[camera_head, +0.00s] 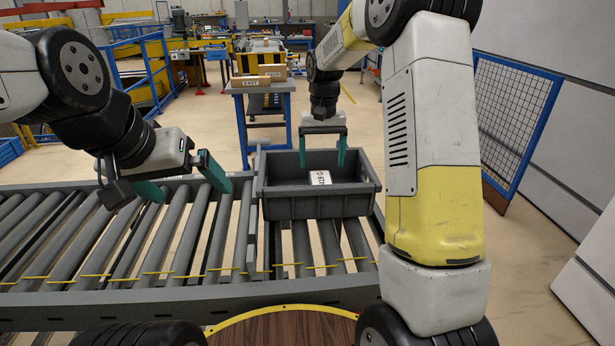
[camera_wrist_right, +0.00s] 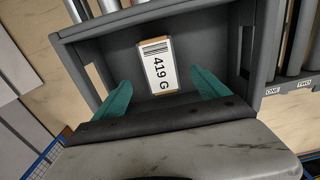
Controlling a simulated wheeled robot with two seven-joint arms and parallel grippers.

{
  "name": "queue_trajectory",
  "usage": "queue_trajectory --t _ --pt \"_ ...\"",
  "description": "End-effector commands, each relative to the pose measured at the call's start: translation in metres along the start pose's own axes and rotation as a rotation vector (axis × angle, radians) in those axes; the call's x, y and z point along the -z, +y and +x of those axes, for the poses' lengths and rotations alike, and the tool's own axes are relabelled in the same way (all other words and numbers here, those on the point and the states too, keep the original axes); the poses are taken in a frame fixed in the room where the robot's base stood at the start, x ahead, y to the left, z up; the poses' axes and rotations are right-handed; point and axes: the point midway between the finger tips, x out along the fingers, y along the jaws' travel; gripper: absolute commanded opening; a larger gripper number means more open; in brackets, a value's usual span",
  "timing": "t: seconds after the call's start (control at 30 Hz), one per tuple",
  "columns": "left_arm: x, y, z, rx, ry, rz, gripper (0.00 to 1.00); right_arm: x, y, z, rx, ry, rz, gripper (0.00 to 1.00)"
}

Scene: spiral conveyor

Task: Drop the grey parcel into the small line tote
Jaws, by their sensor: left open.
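The small line tote (camera_head: 315,206) is a dark grey open box standing on the roller conveyor. The parcel (camera_head: 320,179) lies inside it, with its white "419 G" label facing up. In the right wrist view the parcel (camera_wrist_right: 157,68) rests on the tote's floor, with thin tan edges beside the label. My right gripper (camera_head: 322,152) is above the tote, pointing down. Its teal fingers are spread, and in the right wrist view (camera_wrist_right: 160,95) they stand apart from the parcel. My left gripper (camera_head: 182,182) is open and empty over the rollers left of the tote.
The roller conveyor (camera_head: 120,235) runs left of and under the tote. Behind it, a blue stand (camera_head: 260,88) carries cardboard boxes, one marked "EAST". A blue mesh fence (camera_head: 515,120) stands at the right. Blue rails and yellow equipment are at the back left.

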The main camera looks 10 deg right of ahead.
Motion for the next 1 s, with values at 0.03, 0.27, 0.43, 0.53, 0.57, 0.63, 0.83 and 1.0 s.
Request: queue_trajectory --t 0.03,0.27,0.43,0.53,0.57,0.63,0.83,1.0 --pt "0.0 0.0 0.0 0.0 0.0 0.0 1.0 0.0 0.0 0.001 0.0 -0.002 0.0 0.84" --pt "0.0 0.0 0.0 0.0 0.0 0.0 1.0 0.001 0.0 -0.021 0.0 0.003 0.0 0.84" --pt "0.0 0.0 0.0 0.0 0.0 0.0 1.0 0.001 0.0 -0.052 0.001 0.003 0.0 0.84" --pt "0.0 0.0 0.0 0.0 0.0 0.0 1.0 0.001 0.0 -0.065 0.0 0.002 0.0 0.84" --pt "0.0 0.0 0.0 0.0 0.0 0.0 1.0 0.001 0.0 -0.069 0.001 0.002 0.0 0.84" --pt "0.0 0.0 0.0 0.0 0.0 0.0 1.0 0.0 0.0 -0.074 0.0 0.0 -0.001 0.84" --pt "0.0 0.0 0.0 0.0 0.0 0.0 1.0 0.0 0.0 -0.078 0.0 0.0 0.0 0.84" --pt "0.0 0.0 0.0 0.0 0.0 0.0 1.0 -0.004 0.001 -0.082 0.004 0.007 -0.001 0.84"
